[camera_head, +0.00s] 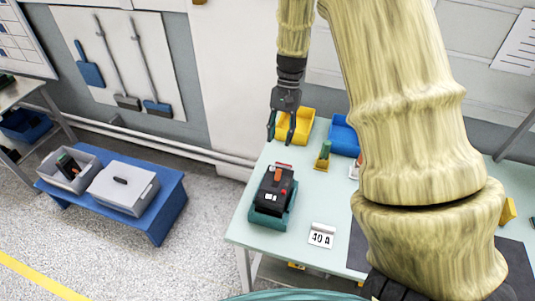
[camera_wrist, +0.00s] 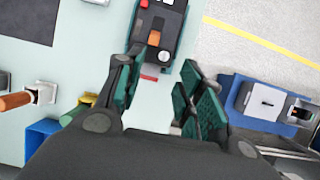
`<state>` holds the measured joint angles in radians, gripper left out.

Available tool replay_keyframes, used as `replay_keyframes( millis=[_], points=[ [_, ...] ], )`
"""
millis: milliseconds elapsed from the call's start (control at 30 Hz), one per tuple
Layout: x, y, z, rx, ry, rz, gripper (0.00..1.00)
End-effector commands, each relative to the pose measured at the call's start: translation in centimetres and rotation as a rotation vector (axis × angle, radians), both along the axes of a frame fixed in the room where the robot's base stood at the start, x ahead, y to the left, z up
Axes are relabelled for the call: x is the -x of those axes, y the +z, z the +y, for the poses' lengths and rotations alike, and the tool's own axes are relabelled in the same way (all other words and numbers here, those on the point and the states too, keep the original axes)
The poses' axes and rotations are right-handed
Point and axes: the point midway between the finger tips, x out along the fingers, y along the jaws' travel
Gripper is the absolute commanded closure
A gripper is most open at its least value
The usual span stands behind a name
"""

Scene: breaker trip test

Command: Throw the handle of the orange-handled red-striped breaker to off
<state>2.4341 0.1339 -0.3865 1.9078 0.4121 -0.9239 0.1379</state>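The orange-handled breaker (camera_head: 273,195) is a dark box in a teal base near the left edge of the pale table. Its orange handle (camera_head: 278,174) and a red stripe (camera_head: 284,165) are at its far end. In the wrist view the breaker (camera_wrist: 161,22) is at top centre, with the orange handle (camera_wrist: 154,38) and red stripe (camera_wrist: 149,77) facing my gripper. My gripper (camera_head: 283,128) hangs above the table, beyond the breaker and apart from it. In the wrist view its fingers (camera_wrist: 160,85) are spread with nothing between them.
A white 40 A card (camera_head: 321,235) lies right of the breaker. Yellow bin (camera_head: 302,125), blue bin (camera_head: 343,137) and a green-handled device (camera_head: 324,155) stand behind. A blue bench (camera_head: 170,205) with two grey boxes is on the left. My arm hides much of the table's right side.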

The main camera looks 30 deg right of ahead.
Motion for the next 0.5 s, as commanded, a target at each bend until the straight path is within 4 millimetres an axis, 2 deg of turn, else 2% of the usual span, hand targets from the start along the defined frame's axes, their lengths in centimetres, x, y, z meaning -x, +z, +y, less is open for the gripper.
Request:
replay_keyframes(
  millis=[167, 300, 500],
  points=[
    [2.3, -0.8, 0.9, -0.002, 0.001, -0.012, 0.62],
    [3.2, -2.5, 1.4, -0.002, 0.0, -0.016, 0.62],
    [2.4, -5.7, 2.1, -0.002, -0.002, 0.0, 0.62]
  ],
)
